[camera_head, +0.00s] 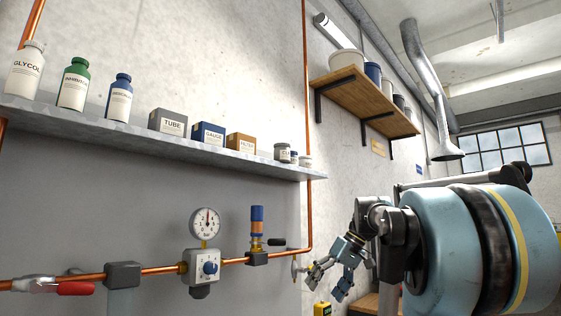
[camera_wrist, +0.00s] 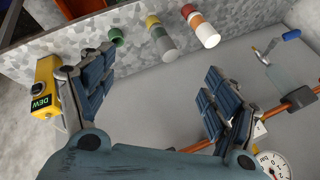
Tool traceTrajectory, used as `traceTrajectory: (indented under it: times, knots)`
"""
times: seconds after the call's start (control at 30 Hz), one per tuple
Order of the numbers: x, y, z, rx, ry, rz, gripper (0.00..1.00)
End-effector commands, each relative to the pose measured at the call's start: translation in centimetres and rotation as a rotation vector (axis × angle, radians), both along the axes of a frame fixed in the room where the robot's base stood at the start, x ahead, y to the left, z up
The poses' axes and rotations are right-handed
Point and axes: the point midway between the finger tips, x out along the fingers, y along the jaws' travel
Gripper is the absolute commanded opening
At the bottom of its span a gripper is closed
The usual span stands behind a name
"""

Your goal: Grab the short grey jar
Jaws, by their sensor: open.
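A short grey jar with a pale label (camera_head: 283,153) stands near the right end of the long wall shelf (camera_head: 150,126) in the head view. Two smaller jars stand to its right, one blue and white (camera_head: 294,157) and one pale (camera_head: 305,162). My gripper (camera_head: 325,282) is below and to the right of the shelf end, apart from the jars. In the wrist view my gripper (camera_wrist: 160,68) has its fingers spread wide with nothing between them. I cannot clearly pick out the grey jar in the wrist view.
Boxes and bottles fill the shelf to the left, including a TUBE box (camera_head: 168,122). Below run a copper pipe (camera_head: 150,270), a gauge (camera_head: 205,222) and valves. The wrist view shows banded cylinders (camera_wrist: 161,38) and a yellow device (camera_wrist: 45,85).

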Motion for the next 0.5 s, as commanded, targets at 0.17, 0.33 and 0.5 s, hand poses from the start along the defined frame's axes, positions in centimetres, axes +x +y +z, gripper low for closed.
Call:
traceTrajectory:
  times: [0.17,0.33,0.5]
  knots:
    - [5.2,1.1,9.6,0.149,-0.091,0.127,0.81]
    - [9.6,1.7,18.1,0.290,-0.205,0.243,0.81]
    - [13.7,1.5,26.3,0.423,-0.350,0.346,0.81]
